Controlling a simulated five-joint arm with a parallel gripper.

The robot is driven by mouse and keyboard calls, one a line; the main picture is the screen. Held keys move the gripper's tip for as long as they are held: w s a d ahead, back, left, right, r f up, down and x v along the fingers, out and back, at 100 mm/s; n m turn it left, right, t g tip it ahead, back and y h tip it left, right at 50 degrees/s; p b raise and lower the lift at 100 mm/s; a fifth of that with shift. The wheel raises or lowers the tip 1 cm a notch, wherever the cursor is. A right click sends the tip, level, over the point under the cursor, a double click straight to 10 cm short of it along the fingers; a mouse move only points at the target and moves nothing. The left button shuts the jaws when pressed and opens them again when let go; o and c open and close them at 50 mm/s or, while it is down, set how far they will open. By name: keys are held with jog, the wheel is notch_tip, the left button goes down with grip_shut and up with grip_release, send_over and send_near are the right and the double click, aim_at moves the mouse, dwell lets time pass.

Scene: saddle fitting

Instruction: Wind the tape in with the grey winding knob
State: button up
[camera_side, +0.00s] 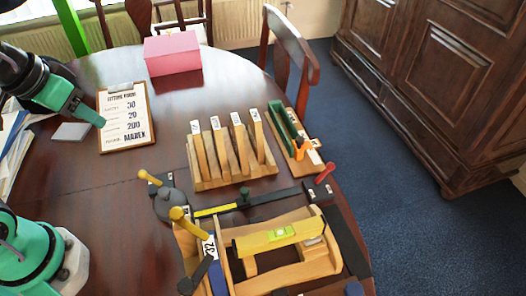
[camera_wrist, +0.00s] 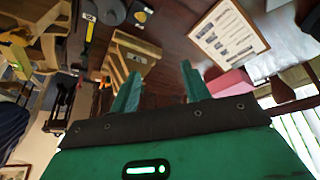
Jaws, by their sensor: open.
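The grey winding knob (camera_side: 167,207) is a round dark grey piece at the left end of a dark rail. In the wrist view a grey disc that looks like it (camera_wrist: 110,12) sits at the top edge, partly cut off. The yellow tape (camera_side: 212,210) runs out to the right of the knob along the rail; it also shows in the wrist view (camera_wrist: 90,30). My gripper (camera_side: 98,119) is over the left of the table, beside the clipboard, up and left of the knob and apart from it. In the wrist view its two teal fingers (camera_wrist: 158,84) are apart with nothing held between them.
Yellow-handled levers (camera_side: 178,213) stand close to the knob. A wooden frame with a yellow level (camera_side: 280,236) lies in front. A rack of numbered slats (camera_side: 232,178) stands behind the rail. A clipboard (camera_side: 126,142) and pink box (camera_side: 172,55) lie further back. Table left of the knob is clear.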

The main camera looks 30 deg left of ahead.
jog(key=w+d+f+g, duration=0.3)
jog(key=d+f, duration=0.2)
jog(key=n+g, duration=0.2)
send_over(163, 191)
notch_tip(163, 191, down, 6)
jog(key=shift+f, duration=0.1)
jog(key=shift+f, duration=0.15)
jog(key=shift+f, duration=3.75)
jog(key=shift+c, duration=0.5)
jog(key=c, duration=0.9)
